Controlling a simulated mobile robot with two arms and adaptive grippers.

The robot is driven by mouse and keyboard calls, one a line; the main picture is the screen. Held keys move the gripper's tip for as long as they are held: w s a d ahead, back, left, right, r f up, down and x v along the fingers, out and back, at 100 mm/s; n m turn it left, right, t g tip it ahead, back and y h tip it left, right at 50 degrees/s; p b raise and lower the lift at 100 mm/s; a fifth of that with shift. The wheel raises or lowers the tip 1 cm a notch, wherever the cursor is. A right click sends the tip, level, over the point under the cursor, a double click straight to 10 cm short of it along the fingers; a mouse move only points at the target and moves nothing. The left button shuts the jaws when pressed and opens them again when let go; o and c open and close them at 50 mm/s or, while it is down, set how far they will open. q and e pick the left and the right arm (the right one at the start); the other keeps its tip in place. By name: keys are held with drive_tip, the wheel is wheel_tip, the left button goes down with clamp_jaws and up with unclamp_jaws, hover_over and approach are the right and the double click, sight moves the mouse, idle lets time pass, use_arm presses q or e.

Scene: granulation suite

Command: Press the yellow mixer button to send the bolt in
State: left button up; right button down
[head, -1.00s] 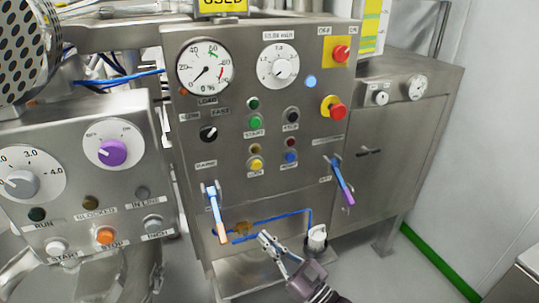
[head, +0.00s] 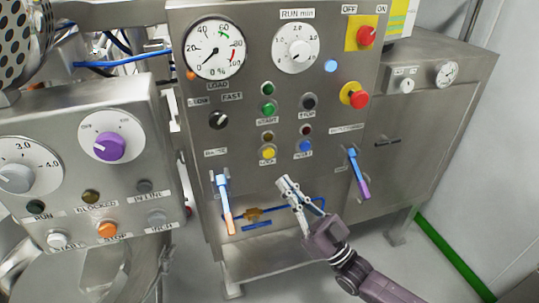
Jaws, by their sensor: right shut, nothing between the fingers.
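The yellow button (head: 267,153) sits low on the steel mixer panel (head: 240,125), under a dark amber lamp and left of a blue button (head: 305,146). My right gripper (head: 285,184) is shut and empty, a little below and right of the yellow button and apart from it. Its arm comes in from the lower right. I cannot see a bolt clearly. My left gripper is not in view.
Lever handles stand out left (head: 225,203) and right (head: 357,172) of my gripper. A red emergency knob (head: 356,98) and green button (head: 268,109) are above. A second control box (head: 80,160) stands at left.

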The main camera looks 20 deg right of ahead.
drive_tip(key=b, duration=0.4)
approach(268, 153)
drive_tip(key=w+a+r, duration=0.2)
drive_tip(key=a+r, duration=0.1)
drive_tip(key=r, duration=0.1)
drive_tip(key=shift+w+a+r, duration=0.2)
drive_tip(key=shift+w+r, duration=0.1)
drive_tip(key=shift+r, duration=0.05)
drive_tip(key=shift+w+b, duration=0.1)
drive_tip(key=shift+b, duration=0.25)
idle(0.4)
drive_tip(key=shift+w, duration=0.35)
